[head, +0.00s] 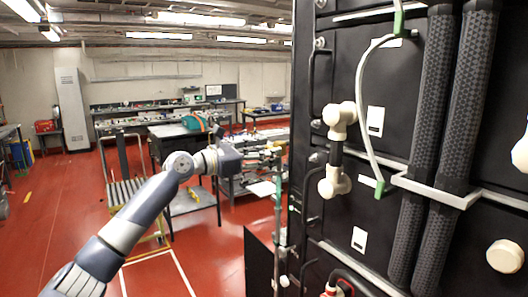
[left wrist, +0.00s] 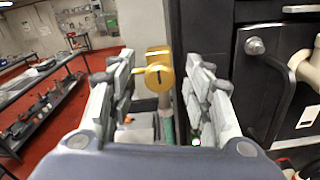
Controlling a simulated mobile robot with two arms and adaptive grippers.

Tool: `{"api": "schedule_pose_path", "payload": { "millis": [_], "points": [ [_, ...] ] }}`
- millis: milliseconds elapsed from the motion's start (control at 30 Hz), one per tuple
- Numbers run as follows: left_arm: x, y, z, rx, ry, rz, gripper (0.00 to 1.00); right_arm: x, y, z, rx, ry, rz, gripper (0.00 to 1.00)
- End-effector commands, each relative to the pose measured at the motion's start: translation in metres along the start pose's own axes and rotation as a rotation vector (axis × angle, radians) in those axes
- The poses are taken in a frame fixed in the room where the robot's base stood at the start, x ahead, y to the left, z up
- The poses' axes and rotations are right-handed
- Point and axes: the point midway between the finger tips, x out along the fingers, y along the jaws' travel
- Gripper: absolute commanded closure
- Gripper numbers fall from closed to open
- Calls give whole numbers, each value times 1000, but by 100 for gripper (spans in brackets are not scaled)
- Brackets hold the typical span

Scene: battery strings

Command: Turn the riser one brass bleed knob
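The brass bleed knob (left wrist: 158,77) shows in the left wrist view as a round yellow disc with a dark slot, in front of a brass block (left wrist: 157,52). My left gripper (left wrist: 160,68) is open, with one finger on each side of the knob in the picture. A gap shows on the right; on the left a small brass part reaches close to the finger. In the head view my left gripper (head: 262,153) is beside a thin greenish riser pipe (head: 278,205); the knob is not clear there. My right gripper is not in view.
A tall black battery rack (head: 385,150) stands close on the right, with a black handle (left wrist: 268,85), beige pipe fittings (head: 338,115) and thick braided hoses (head: 440,120). Workbenches (head: 190,130) stand behind. The red floor (head: 60,220) at left is open.

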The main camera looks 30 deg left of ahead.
Motion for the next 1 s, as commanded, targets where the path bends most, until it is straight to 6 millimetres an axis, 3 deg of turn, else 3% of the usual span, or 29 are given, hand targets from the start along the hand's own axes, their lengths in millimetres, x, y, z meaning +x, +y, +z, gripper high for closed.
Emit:
{"api": "schedule_pose_path", "payload": {
  "millis": [33, 167, 200, 567, 1000],
  "points": [
    [0, 0, 0, 0, 0, 0, 67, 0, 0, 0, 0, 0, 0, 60],
    [0, 0, 0, 0, 0, 0, 97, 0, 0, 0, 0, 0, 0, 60],
    [0, 0, 0, 0, 0, 0, 99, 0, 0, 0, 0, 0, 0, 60],
    [0, 0, 0, 42, 0, 0, 99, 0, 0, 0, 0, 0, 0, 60],
    [0, -1, 0, 363, -2, 1, 99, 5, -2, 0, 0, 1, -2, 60]
  ]
}}
